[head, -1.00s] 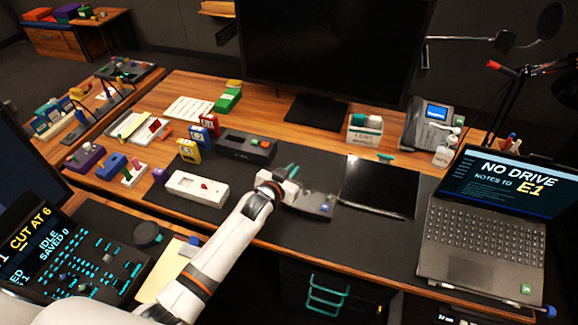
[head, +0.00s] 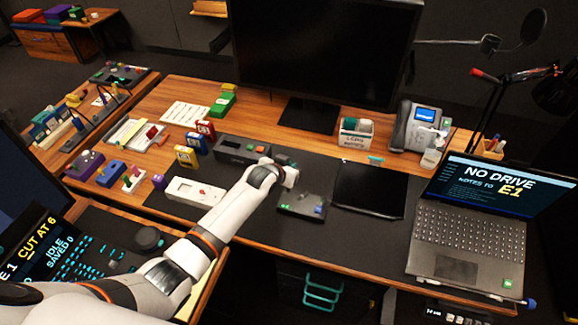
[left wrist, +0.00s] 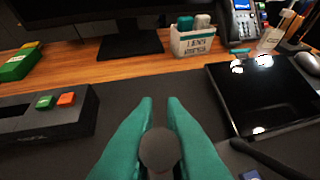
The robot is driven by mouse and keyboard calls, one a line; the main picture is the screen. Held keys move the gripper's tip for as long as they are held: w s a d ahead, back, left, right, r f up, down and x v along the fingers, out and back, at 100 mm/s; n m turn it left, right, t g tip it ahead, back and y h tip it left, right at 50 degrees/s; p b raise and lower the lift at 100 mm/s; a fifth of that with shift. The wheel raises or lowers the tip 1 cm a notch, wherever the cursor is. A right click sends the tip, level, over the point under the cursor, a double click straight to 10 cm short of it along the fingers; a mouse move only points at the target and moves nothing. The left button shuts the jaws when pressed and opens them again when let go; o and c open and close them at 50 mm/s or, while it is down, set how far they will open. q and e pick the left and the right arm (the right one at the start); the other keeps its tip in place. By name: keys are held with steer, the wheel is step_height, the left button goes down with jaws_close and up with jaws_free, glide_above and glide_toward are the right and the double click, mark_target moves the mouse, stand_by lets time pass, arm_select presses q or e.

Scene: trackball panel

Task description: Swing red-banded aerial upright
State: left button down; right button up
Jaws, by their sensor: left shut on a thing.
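My left gripper (head: 283,160) reaches over the dark desk mat, just behind a small grey box (head: 300,207) with a blue knob. In the left wrist view its teal fingers (left wrist: 160,105) are closed around a dark, round-ended piece (left wrist: 159,150), seen end-on. This looks like the tip of an aerial; its shaft and any red band are hidden. A second thin black rod (left wrist: 265,157) lies low at the right, apart from the fingers. My right gripper is not in view.
A black tablet (head: 367,190) lies right of the box, with an open laptop (head: 470,230) beyond it. A dark device with green and orange buttons (head: 245,150) and a white panel (head: 195,192) are at the left. The monitor (head: 315,60) stands behind.

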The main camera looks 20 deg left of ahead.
arm_select(q)
steer(key=c, duration=1.5)
jaws_free()
steer(key=v, duration=1.2)
